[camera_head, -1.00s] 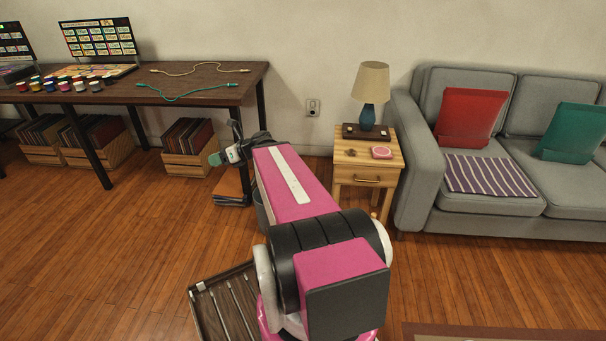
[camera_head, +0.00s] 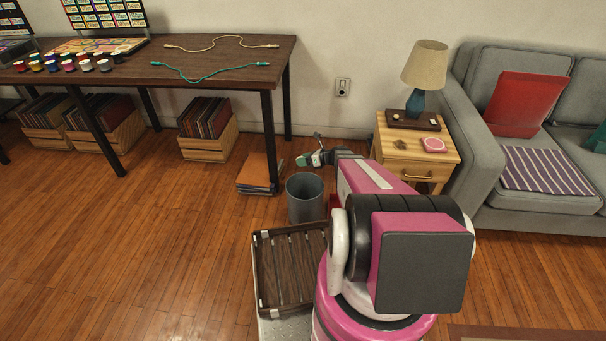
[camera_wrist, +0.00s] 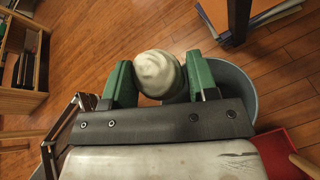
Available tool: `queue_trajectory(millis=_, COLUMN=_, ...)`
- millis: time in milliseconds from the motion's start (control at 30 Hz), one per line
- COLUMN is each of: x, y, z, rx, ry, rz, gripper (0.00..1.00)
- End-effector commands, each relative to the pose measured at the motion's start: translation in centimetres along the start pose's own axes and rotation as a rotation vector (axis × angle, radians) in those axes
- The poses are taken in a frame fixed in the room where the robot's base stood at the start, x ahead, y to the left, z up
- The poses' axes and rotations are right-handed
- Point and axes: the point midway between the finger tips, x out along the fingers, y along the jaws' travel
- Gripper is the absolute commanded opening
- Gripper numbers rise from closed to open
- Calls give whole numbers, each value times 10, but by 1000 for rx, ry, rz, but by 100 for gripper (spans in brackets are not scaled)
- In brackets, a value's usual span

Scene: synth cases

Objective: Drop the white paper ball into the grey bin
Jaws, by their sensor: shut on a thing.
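The white paper ball (camera_wrist: 157,72) is held between the green fingers of my gripper (camera_wrist: 158,84) in the wrist view. In the head view my gripper (camera_head: 304,160) is small and reaches out above the bin; the ball cannot be made out there. The grey bin (camera_head: 305,204) stands on the floor, its open top showing. In the wrist view the bin (camera_wrist: 248,90) lies below and mostly right of the ball, partly hidden by the right finger. The ball overlaps only the bin's left side in that picture.
An orange-topped stack (camera_head: 258,174) lies left of the bin under the dark table (camera_head: 215,78). A wooden crate of records (camera_head: 207,147) stands further left. A red object (camera_wrist: 285,153) is close right of the bin. A nightstand (camera_head: 415,165) and sofa (camera_head: 540,203) stand right.

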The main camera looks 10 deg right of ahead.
Motion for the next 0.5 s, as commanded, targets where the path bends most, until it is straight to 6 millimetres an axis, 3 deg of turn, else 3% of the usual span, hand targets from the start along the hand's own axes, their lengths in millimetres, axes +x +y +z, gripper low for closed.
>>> queue_trajectory(millis=33, x=13, y=-15, z=-19, rx=1, ry=2, rz=9, gripper=32)
queue_trajectory(millis=200, x=33, y=-31, z=-59, rx=-8, ry=4, rz=29, gripper=32)
queue_trajectory(millis=500, x=42, y=-36, z=-79, rx=-14, ry=5, rz=36, gripper=32)
